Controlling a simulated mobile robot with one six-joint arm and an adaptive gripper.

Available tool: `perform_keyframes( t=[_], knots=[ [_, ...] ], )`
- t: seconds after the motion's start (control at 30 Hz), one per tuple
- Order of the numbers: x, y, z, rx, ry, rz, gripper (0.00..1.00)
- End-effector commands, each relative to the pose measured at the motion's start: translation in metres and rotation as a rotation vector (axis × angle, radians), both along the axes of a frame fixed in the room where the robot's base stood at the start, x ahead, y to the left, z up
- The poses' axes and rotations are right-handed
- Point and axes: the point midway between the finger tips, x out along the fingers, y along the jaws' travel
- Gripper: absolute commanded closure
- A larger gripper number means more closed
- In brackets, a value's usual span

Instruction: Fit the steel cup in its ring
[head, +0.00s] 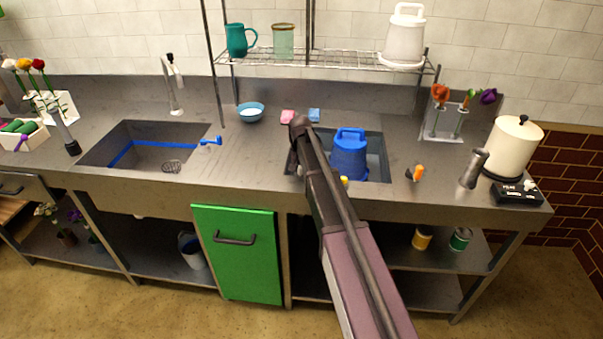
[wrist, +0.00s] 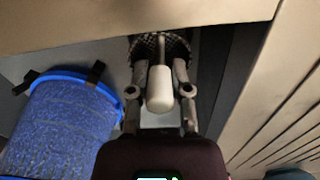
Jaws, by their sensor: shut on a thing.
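A grey metallic cylinder (head: 474,168) stands tilted in the picture on the right of the counter; I cannot tell if it is the steel cup. I cannot make out a ring for certain. My gripper (wrist: 160,95) is hidden behind my arm in the head view. In the wrist view it is shut on a small white rounded cylinder (wrist: 160,92). A dark checkered piece (wrist: 160,48) lies just beyond the cylinder; whether they are joined is unclear.
A blue bucket (wrist: 65,125) is left of my gripper in the wrist view. In the head view a blue vessel (head: 348,155) sits in the right basin (head: 375,150). A black box (head: 517,193) and cream canister (head: 512,148) stand at the right. The counter between the basins is mostly clear.

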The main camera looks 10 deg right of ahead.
Motion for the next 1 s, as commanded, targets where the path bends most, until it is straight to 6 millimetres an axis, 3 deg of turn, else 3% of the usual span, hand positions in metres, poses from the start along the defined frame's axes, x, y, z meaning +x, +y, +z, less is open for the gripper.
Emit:
perform_keyframes(
  t=[0.43, 0.47, 0.57, 0.6, 1.0],
  knots=[
    [0.0, -0.0002, -0.0026, 0.0, 0.0, 0.0, 1.0],
    [0.0, -0.0002, -0.0026, 0.0, 0.0, 0.0, 0.68],
    [0.0, -0.0002, -0.0026, 0.0, 0.0, 0.0, 0.39],
    [0.0, -0.0002, -0.0026, 0.0, 0.0, 0.0, 0.34],
    [0.0, -0.0002, -0.0026, 0.0, 0.0, 0.0, 0.34]
  ],
)
